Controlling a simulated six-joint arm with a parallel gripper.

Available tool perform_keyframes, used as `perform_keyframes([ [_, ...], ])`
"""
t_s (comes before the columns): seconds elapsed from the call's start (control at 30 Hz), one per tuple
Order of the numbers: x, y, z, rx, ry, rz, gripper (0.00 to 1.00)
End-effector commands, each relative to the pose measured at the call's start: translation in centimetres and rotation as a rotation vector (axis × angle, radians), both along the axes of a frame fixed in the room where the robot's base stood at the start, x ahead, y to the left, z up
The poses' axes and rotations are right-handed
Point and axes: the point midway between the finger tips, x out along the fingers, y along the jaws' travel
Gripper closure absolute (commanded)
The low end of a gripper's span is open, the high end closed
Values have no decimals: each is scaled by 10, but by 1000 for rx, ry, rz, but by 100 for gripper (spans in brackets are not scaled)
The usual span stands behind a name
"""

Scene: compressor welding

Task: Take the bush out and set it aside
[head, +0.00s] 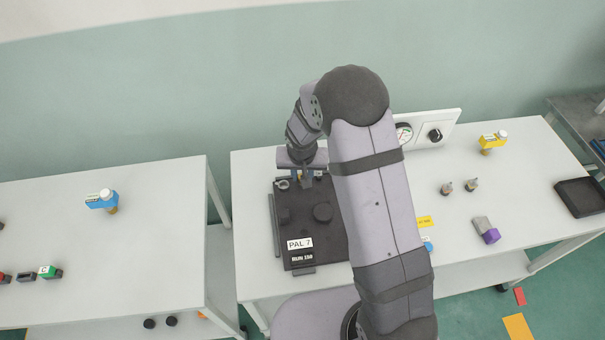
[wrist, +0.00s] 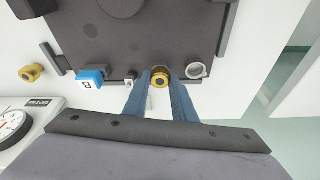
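The bush (wrist: 160,77) is a small brass ring with a dark centre, seen end-on in the wrist view at the near edge of the dark fixture plate (wrist: 150,50). My gripper (wrist: 160,84) has its two blue fingers on either side of the bush, and they look flush against it. In the head view, my gripper (head: 307,177) points down at the back edge of the plate (head: 299,228), labelled PAL 7. The bush is hard to make out there. I cannot tell whether it is seated or lifted.
A metal ring (wrist: 197,70) sits just right of the bush, and a blue block (wrist: 90,78) marked 8 lies to the left. A gauge panel (head: 422,130) stands behind. A black tray (head: 580,197) is at the far right. The table front right has clear room.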

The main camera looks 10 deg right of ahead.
Motion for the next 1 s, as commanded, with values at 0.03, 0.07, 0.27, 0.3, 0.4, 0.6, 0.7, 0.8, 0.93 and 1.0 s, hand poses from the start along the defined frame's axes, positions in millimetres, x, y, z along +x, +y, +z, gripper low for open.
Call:
perform_keyframes([
  [0.03, 0, 0, 0, 0, 0, 0, 93],
  [0.07, 0, 0, 0, 0, -1, 0, 100],
  [0.27, 0, 0, 0, 0, 0, 0, 100],
  [0.3, 0, 0, 0, 0, 0, 0, 100],
  [0.4, 0, 0, 1, 0, 0, 0, 100],
  [0.6, 0, 0, 4, 0, -1, 0, 100],
  [0.7, 0, 0, 7, 0, -1, 0, 100],
  [0.8, 0, 0, 6, 0, 0, 0, 100],
  [0.93, 0, 0, 9, 0, -1, 0, 100],
  [1.0, 0, 0, 13, 0, -1, -1, 100],
])
